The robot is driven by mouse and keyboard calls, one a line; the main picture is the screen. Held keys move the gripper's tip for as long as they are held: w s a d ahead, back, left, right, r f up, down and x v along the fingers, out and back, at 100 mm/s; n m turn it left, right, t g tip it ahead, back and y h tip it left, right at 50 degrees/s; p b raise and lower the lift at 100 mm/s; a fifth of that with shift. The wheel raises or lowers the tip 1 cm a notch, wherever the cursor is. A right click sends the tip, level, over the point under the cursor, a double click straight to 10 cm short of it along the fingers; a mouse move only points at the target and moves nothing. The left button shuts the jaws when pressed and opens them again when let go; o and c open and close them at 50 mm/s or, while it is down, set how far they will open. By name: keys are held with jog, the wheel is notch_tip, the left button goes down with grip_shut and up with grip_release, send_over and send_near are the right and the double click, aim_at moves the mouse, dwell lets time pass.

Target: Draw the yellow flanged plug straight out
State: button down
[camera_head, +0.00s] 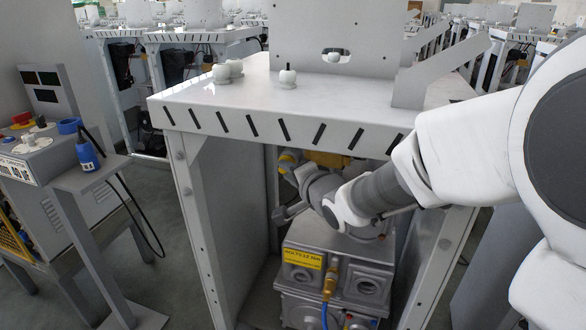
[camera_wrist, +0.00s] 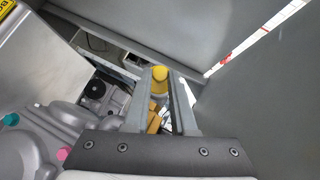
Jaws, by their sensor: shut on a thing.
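The yellow flanged plug (camera_wrist: 159,80) shows in the wrist view as a rounded yellow end between my two grey fingers. My gripper (camera_wrist: 161,92) is shut on it. In the head view my wrist reaches under the white table top, and a yellow round part (camera_head: 288,160) shows just beyond it, partly hidden. My fingertips are hard to make out there. I cannot tell how far the plug sits in its seat, as its inner end is hidden.
The white table (camera_head: 250,100) with slotted front edge overhangs my wrist, with its leg (camera_head: 205,230) at left. A grey machine housing (camera_head: 350,262) with a yellow label stands below. Grey panels (camera_wrist: 255,95) close in on the right in the wrist view.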

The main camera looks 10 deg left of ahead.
jog(key=shift+s+a+b, duration=0.2)
jog(key=shift+s+b, duration=0.15)
jog(key=shift+s, duration=1.05)
jog(key=shift+s+a+b, duration=0.2)
jog(key=shift+s+b, duration=0.1)
jog(key=shift+s, duration=1.05)
